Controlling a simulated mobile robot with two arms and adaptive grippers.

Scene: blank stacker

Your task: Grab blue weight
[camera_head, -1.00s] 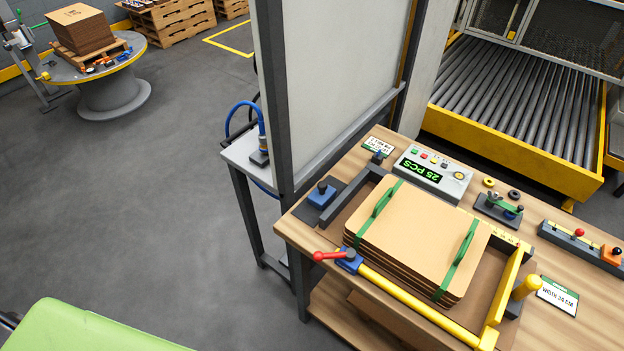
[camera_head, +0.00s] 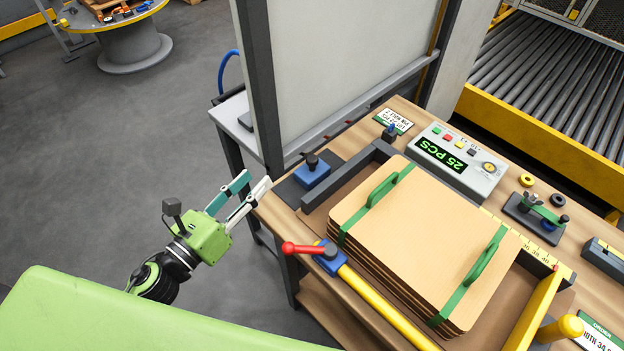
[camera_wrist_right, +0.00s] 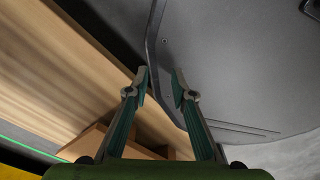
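The blue weight (camera_head: 312,174) is a small blue block with a dark knob on top. It sits upright on a dark pad (camera_head: 290,192) at the left end of the table. My left gripper (camera_head: 259,180) is open and empty, with its fingers near the table's left edge. It is to the left of the blue weight and apart from it. My right gripper (camera_wrist_right: 160,82) shows only in the right wrist view, with a gap between its fingertips and nothing in it. The blue weight is not visible in that view.
A cardboard stack (camera_head: 430,225) with green straps lies right of the weight. A dark grey bar (camera_head: 345,178) stands between them. A red lever (camera_head: 300,249) and yellow bar (camera_head: 385,315) lie in front. A white panel (camera_head: 350,60) rises behind the table's left end.

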